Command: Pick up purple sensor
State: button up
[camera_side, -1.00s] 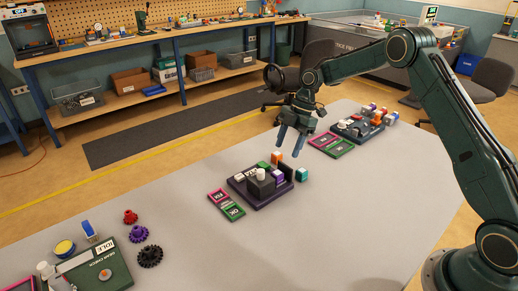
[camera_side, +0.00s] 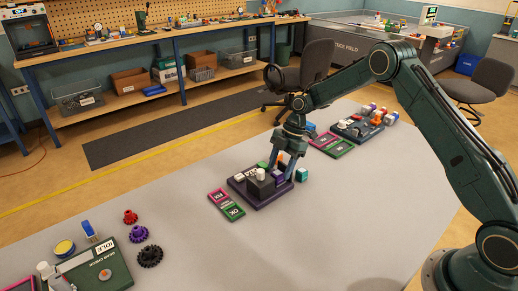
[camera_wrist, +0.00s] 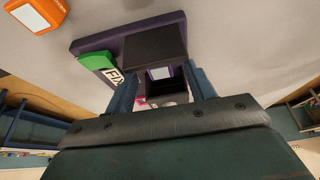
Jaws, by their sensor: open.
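The purple sensor (camera_side: 278,176) is a small block with a pale top. It sits on the right part of the dark purple board (camera_side: 262,201), beside a black block with a white knob. My gripper (camera_side: 282,171) points down over it with its fingers apart. In the wrist view the pale top of the purple sensor (camera_wrist: 160,73) shows between the two blue fingers of my gripper (camera_wrist: 163,86). A dark block edge lies close around it there, and the sensor's lower part is hidden. I cannot tell whether the fingers touch it.
A teal cube (camera_side: 302,175) stands just right of the board. An orange block (camera_wrist: 35,14) is near the board's corner. Pink and green trays (camera_side: 233,212) lie left of the board, and a second dark board (camera_side: 357,129) is behind.

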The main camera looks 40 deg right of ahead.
aim_at(278, 172)
jog(key=shift+x, duration=0.85)
jog(key=c, duration=1.1)
jog(key=shift+r, duration=0.15)
jog(key=shift+c, duration=0.2)
notch_tip(278, 172, up, 20)
jog(key=shift+a, duration=0.1)
